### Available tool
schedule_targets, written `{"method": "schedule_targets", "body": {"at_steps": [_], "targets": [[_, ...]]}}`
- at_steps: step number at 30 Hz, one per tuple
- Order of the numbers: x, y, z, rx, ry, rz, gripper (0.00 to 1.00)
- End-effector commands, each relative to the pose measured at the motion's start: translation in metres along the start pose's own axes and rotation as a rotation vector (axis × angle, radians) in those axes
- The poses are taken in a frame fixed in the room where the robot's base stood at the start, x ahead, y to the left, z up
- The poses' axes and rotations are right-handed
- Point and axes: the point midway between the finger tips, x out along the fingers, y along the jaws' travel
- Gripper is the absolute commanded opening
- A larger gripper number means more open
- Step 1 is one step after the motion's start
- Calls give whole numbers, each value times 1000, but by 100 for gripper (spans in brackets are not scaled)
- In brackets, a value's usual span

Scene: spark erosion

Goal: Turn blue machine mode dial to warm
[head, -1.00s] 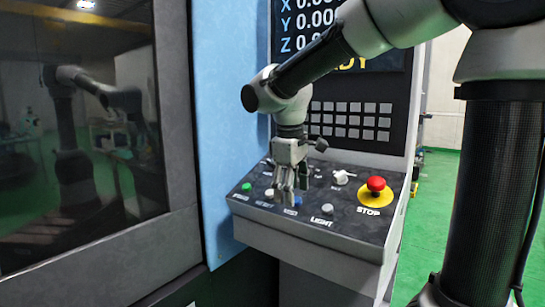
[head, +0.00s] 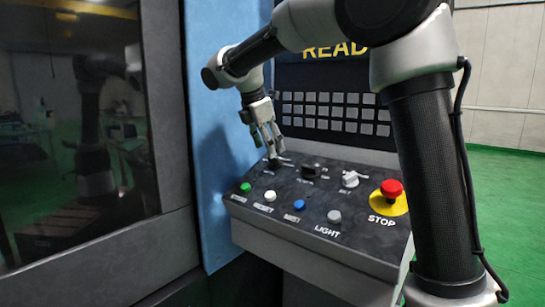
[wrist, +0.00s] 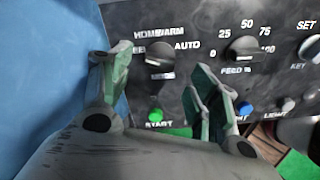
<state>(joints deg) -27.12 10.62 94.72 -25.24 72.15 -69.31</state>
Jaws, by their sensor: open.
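The mode dial (wrist: 160,57) is a black round knob at the panel's back left, with HOME, WARM and AUTO lettering around it in the wrist view. I cannot tell for sure which label it points at. In the head view the dial (head: 272,164) is partly hidden under my gripper. My gripper (head: 268,151) points down over it with its fingers apart and empty. In the wrist view my gripper (wrist: 168,85) has one finger to each side of the dial in the picture; contact is not clear.
The control panel (head: 300,228) also bears the feed dial (head: 311,173), the key switch (head: 350,179), the red stop button (head: 391,188) and the green start button (head: 245,187). White, blue and grey buttons line the front. The blue machine wall (head: 212,150) stands close at left.

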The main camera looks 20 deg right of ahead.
Motion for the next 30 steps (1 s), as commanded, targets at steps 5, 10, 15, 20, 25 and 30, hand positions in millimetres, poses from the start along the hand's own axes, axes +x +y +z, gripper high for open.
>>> {"method": "schedule_targets", "body": {"at_steps": [5, 10, 15, 20, 25, 30], "targets": [[30, 0, 0, 2, 0, -2, 61], [45, 0, 0, 3, 1, 0, 61], [48, 0, 0, 3, 1, 0, 61], [47, 0, 0, 3, 1, 0, 53], [47, 0, 0, 3, 1, 1, 22], [47, 0, 0, 4, 1, 1, 15]]}}
